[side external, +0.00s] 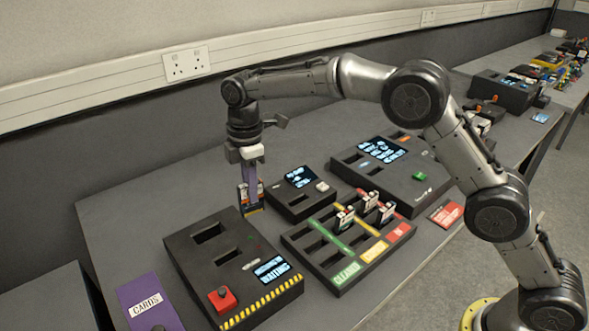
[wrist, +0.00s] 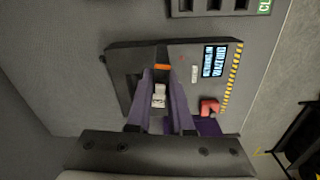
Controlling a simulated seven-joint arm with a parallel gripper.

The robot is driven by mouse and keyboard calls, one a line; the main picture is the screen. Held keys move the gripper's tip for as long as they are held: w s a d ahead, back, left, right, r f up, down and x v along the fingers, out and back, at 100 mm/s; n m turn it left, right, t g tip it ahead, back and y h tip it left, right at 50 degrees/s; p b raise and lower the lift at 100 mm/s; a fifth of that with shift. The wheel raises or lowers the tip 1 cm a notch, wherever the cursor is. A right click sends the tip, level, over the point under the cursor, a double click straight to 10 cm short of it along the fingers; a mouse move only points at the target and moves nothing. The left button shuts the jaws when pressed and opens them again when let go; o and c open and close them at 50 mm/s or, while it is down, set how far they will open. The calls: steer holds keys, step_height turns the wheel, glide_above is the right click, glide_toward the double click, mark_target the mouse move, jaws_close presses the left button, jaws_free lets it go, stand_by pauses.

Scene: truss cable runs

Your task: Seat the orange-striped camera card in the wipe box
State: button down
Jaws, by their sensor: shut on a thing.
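My gripper (wrist: 161,88) has purple fingers and is shut on the orange-striped camera card, whose orange stripe (wrist: 162,66) shows between the fingertips in the wrist view. In the side view the card (side external: 246,199) hangs upright below my gripper (side external: 251,184), near the far end of the wipe box. The wipe box (side external: 182,259) is black, with a hazard-striped edge, a red button, a lit screen that seems to read "WAITING" and two dark slots. It also lies under the fingers in the wrist view (wrist: 194,97). The fingers partly hide its slots there, and the card's height above it is unclear.
A card rack (side external: 330,278) with green, yellow and red strips holds several cards right of the wipe box. A small screen box (side external: 293,208) and a larger black box (side external: 402,193) stand behind. A purple CARDS box (side external: 138,291) is at front left.

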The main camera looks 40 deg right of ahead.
steer(key=s+a+f+n, duration=0.1)
steer(key=s+a+f, duration=0.1)
steer(key=a+f, duration=0.3)
steer(key=shift+a+f+n, duration=0.4)
steer(key=shift+a, duration=1.6)
steer(key=shift+s+f, duration=0.1)
steer(key=shift+f, duration=1.6)
stand_by(1.5)
steer(key=shift+c, duration=2.1)
jaws_free()
step_height(320, 180, up, 8)
steer(key=shift+f, duration=0.2)
